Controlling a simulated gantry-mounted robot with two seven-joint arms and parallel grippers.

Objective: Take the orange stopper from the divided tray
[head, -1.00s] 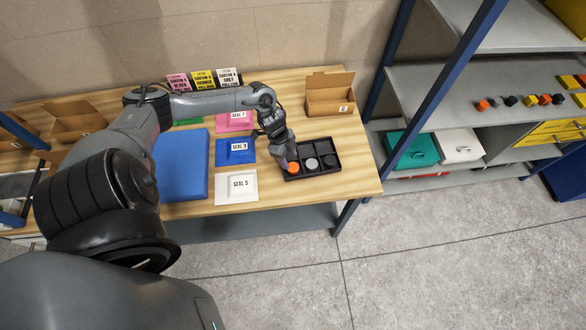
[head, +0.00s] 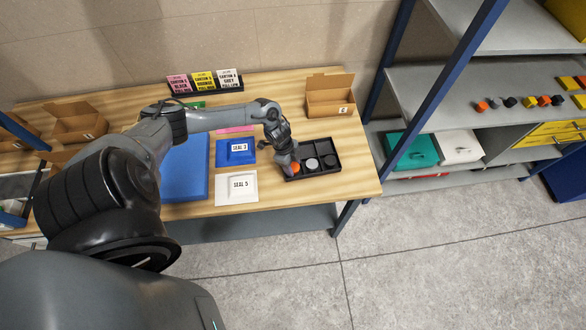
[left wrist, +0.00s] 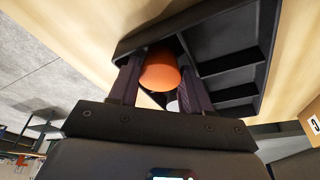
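The divided tray (head: 326,173) is black and sits near the table's right front. The orange stopper (head: 295,168) is at the tray's left end, partly hidden by my left gripper (head: 291,165). In the left wrist view, the orange stopper (left wrist: 162,72) is between the two fingers of my left gripper (left wrist: 161,78), with no clear gap on either side. The tray (left wrist: 235,68) lies behind them. I cannot tell whether the stopper is clear of the tray floor. My right gripper is out of view.
A blue pad (head: 236,152) and white pad (head: 237,188) lie left of the tray; a larger blue mat (head: 186,170) lies farther left. An open cardboard box (head: 330,97) stands behind the tray. The shelf rack (head: 470,92) is at right.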

